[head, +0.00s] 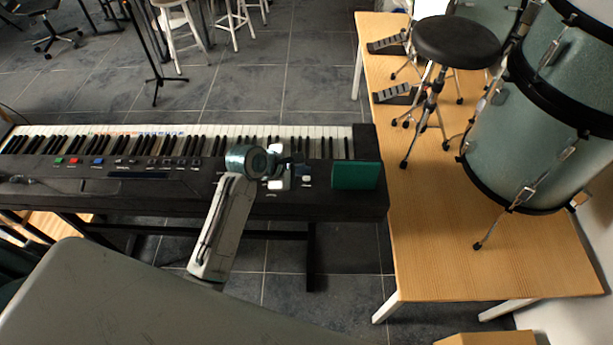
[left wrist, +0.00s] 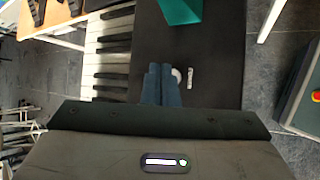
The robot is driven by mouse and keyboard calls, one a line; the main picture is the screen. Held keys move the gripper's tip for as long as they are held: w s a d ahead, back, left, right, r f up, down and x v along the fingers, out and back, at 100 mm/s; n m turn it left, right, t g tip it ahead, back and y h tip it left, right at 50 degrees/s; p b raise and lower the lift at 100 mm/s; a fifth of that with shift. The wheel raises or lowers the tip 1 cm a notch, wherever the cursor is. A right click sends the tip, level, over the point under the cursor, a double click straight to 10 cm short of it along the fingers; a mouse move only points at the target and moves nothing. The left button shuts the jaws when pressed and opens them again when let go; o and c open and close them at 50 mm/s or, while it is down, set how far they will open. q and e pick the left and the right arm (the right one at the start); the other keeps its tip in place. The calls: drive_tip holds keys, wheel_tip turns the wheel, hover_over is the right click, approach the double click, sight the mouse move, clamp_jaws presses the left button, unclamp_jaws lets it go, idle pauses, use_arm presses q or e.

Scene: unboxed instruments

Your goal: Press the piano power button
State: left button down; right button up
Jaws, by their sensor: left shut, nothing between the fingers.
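The black electric piano (head: 120,200) stands across the left and middle of the head view, its keys along the far side. My left gripper (head: 297,161) is over the right part of its panel; its arm partly covers the controls. In the left wrist view the two blue-grey fingers (left wrist: 160,70) are shut together with nothing between them. A white rounded control (left wrist: 176,75) shows just right of the fingertips, partly hidden by them. A small pale mark (left wrist: 190,78) lies beside it. I cannot tell which is the power button, or whether the fingers touch the panel.
A green block (head: 357,175) sits on the piano's right end, also in the left wrist view (left wrist: 181,9). A wooden table (head: 440,230) with drums (head: 530,140) and a black stool (head: 456,42) stands right. Coloured buttons (head: 75,161) line the piano's left panel.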

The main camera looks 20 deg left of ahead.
sight(302, 181)
idle(0.3)
use_arm(q)
drive_tip(key=shift+f+p, duration=0.25)
drive_tip(key=shift+p, duration=0.1)
drive_tip(key=shift+f, duration=0.2)
drive_tip(key=shift+f, duration=0.2)
idle(0.4)
drive_tip(key=shift+r+p, duration=0.65)
drive_tip(key=shift+p, duration=0.65)
wheel_tip(302, 181, up, 6)
drive_tip(key=p, duration=0.7)
